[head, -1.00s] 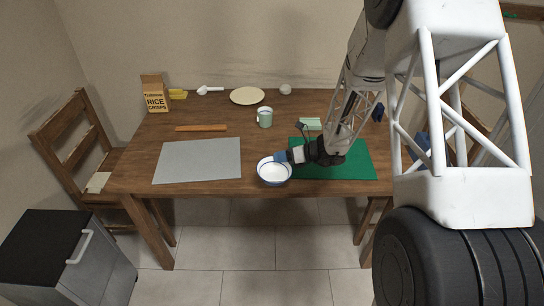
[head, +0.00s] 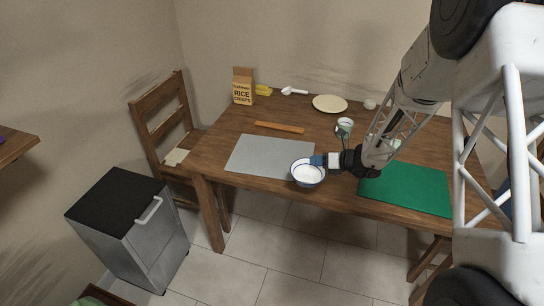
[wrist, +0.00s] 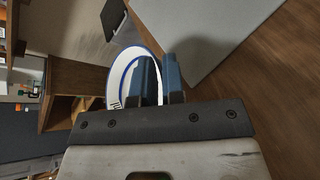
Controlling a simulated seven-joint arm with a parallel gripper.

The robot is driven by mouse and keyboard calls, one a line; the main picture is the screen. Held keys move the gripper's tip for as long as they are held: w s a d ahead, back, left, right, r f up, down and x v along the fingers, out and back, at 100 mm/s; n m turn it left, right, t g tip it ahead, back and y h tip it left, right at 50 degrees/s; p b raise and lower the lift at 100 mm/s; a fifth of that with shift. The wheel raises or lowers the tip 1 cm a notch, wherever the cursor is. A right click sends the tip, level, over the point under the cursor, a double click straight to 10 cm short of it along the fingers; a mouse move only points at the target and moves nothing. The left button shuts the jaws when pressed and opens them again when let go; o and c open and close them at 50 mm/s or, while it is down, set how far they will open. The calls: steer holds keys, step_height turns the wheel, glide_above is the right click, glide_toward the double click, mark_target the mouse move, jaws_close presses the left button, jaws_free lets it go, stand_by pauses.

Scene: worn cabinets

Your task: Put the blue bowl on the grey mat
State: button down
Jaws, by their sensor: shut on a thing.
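My gripper (head: 318,160) comes from the right and is shut on the bowl's rim. In the wrist view the bowl (wrist: 120,80) sits at the blue fingers of my gripper (wrist: 160,78), which hide part of it. The grey mat (wrist: 215,35) lies at the upper right there.
A green mat (head: 405,188) lies to the right under my arm. A green-white mug (head: 344,127), a wooden strip (head: 279,127), a plate (head: 330,104) and a rice crisps box (head: 243,87) stand farther back. The grey mat is otherwise bare. A chair (head: 165,125) is at left.

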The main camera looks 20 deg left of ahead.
steer(key=s+a, duration=0.2)
steer(key=a, duration=1.6)
steer(key=shift+a+r+h, duration=0.25)
steer(key=shift+r+h, duration=0.05)
steer(key=shift+r, duration=0.05)
glide_above(258, 148)
steer(key=shift+f, duration=0.7)
steer(key=shift+f, duration=1.8)
steer(key=shift+f, duration=0.1)
steer(key=c, duration=1.2)
jaws_free()
